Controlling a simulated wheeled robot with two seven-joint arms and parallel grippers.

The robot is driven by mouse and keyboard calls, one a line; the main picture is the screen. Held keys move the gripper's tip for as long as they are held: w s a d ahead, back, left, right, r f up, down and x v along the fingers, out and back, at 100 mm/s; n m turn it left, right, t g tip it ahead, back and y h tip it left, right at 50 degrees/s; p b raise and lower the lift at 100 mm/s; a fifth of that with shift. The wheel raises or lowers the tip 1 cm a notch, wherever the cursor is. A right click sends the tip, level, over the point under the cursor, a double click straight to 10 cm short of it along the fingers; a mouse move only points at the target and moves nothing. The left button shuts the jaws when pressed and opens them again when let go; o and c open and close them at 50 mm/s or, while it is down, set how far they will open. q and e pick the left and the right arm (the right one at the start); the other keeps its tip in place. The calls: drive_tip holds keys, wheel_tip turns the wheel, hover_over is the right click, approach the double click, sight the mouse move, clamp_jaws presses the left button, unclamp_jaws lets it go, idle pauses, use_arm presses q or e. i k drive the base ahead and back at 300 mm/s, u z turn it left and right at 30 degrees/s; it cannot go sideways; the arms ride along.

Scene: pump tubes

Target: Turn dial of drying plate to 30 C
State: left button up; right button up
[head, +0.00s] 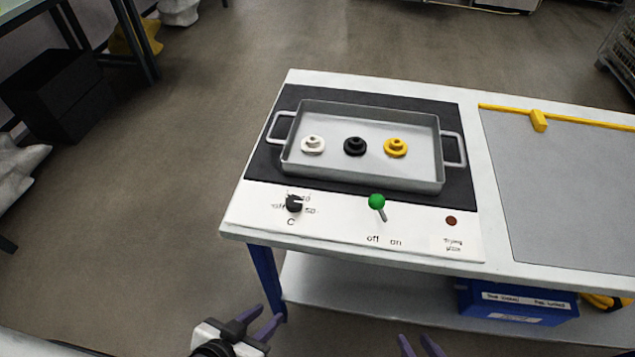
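The drying plate (258,170) is a dark plate with a white front panel on a white bench. Its black dial (293,203) sits at the panel's left, with "off" and other small marks around it; its exact setting is too small to read. A green-knobbed lever (377,202) stands above the "off" and "on" labels. My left gripper (265,326) is at the bottom, below and in front of the bench, with its purple fingers apart and empty. My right gripper (420,345) shows only its purple fingertips at the bottom edge, apart and empty. Neither gripper touches the dial.
A grey metal tray (420,182) with white (313,145), black (355,146) and yellow (396,147) parts sits on the plate. A dark red light (451,221) is at the panel's right. A blue box (520,308) is on the lower shelf.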

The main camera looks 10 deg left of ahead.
sight(292, 204)
drive_tip(key=k, duration=1.3)
drive_tip(key=u, duration=0.8)
drive_tip(key=i, duration=1)
drive_tip(key=u, duration=0.25)
